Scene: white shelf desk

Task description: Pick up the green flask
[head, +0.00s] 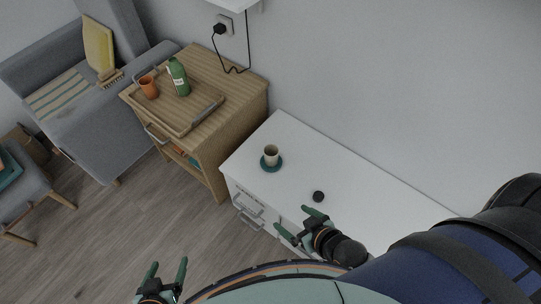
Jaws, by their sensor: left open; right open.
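The green flask (178,78) stands upright on the wooden cabinet at the upper left of the head view, on or beside a tray (197,113). It has a pale label and is clear of both grippers. My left gripper (166,270) is at the bottom edge of the view, open and empty, far below the flask in the picture. My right gripper (295,222) is open and empty near the front edge of the white desk (345,180), well to the right of the flask.
An orange cup (148,88) stands left of the flask. A cup (271,153) sits on a teal saucer (264,165) on the white desk, with a small black round object (319,196) nearby. A grey sofa (75,100) is left of the cabinet. Open wooden floor lies in front.

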